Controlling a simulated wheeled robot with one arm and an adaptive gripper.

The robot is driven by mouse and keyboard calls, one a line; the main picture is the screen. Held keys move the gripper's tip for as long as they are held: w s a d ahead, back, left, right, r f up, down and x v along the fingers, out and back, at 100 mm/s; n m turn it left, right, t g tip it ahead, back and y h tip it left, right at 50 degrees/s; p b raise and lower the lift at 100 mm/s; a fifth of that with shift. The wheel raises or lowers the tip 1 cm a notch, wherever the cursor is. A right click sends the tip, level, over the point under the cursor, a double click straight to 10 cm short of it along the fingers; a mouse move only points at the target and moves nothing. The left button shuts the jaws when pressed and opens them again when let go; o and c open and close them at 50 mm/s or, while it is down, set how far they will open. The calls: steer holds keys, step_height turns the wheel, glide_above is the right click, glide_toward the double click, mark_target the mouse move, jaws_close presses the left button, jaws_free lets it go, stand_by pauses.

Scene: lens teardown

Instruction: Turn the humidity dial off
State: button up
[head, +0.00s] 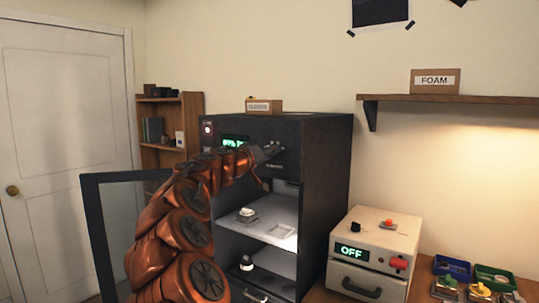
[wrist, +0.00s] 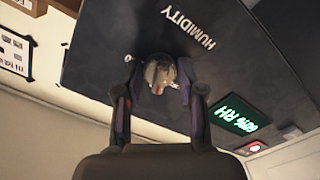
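The humidity dial (wrist: 160,75) is a small round grey knob with a red mark, on the dark front panel under the word HUMIDITY in the wrist view. My gripper (wrist: 160,70) has one finger on each side of the dial. The fingers stand apart, and I cannot tell whether they touch it. A green display (wrist: 238,112) reading a % RH value is lit beside the right finger. The display (head: 234,142) is partly covered there.
The cabinet's framed door (head: 98,230) stands open at left, behind my arm. Lit shelves (head: 268,213) inside hold small parts. A cream box (head: 372,245) with an OFF display stands at right, near coloured trays (head: 452,268). A box (head: 265,106) sits on the cabinet.

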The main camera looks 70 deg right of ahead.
jaws_close()
steer(key=shift+f, duration=0.1)
steer(key=shift+f+b, duration=0.1)
steer(key=shift+b, duration=0.6)
steer(key=shift+f+n+b, duration=0.2)
steer(key=shift+n+b, duration=0.2)
steer(key=shift+b, duration=0.6)
steer(key=shift+r+n, duration=0.2)
steer(key=shift+n, duration=1.8)
steer(key=shift+r+n, duration=0.2)
steer(key=shift+n, duration=1.8)
